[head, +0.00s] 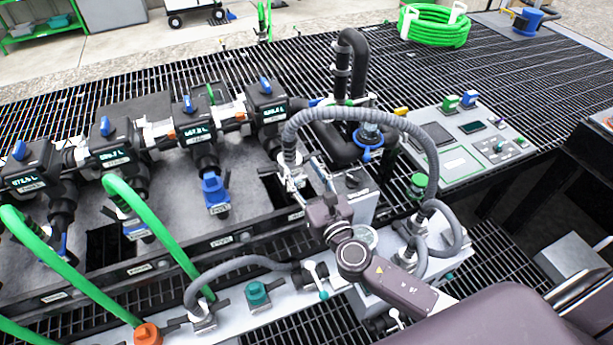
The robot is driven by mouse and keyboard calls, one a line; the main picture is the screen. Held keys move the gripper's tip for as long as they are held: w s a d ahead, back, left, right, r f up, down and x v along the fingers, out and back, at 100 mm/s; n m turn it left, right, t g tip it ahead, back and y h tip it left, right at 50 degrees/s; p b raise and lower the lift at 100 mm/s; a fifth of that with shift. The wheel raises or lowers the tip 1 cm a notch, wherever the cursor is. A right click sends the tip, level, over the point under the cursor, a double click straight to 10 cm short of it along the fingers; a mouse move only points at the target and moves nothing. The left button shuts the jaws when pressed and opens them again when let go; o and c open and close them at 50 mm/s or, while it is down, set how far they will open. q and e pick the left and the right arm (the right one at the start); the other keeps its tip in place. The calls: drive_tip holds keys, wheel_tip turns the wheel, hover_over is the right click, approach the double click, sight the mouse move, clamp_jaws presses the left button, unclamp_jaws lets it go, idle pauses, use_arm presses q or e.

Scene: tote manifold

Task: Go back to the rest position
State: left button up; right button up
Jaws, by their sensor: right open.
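My right arm comes in from the lower right. Its gripper (312,180) is open and reaches up and left, close to the end fitting of a grey corrugated hose (376,116). Whether the fingers touch the fitting cannot be told. The hose arches over the gripper and comes down to fittings on the right. My left gripper is not in view.
Black valves with blue handles (265,85) line the manifold on the left. Green hoses (160,235) rise at the lower left. A control panel (450,170) stands on the right. A coiled green hose (435,28) lies on open black grating (520,75) behind.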

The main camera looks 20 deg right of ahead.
drive_tip(key=shift+s, duration=1.1)
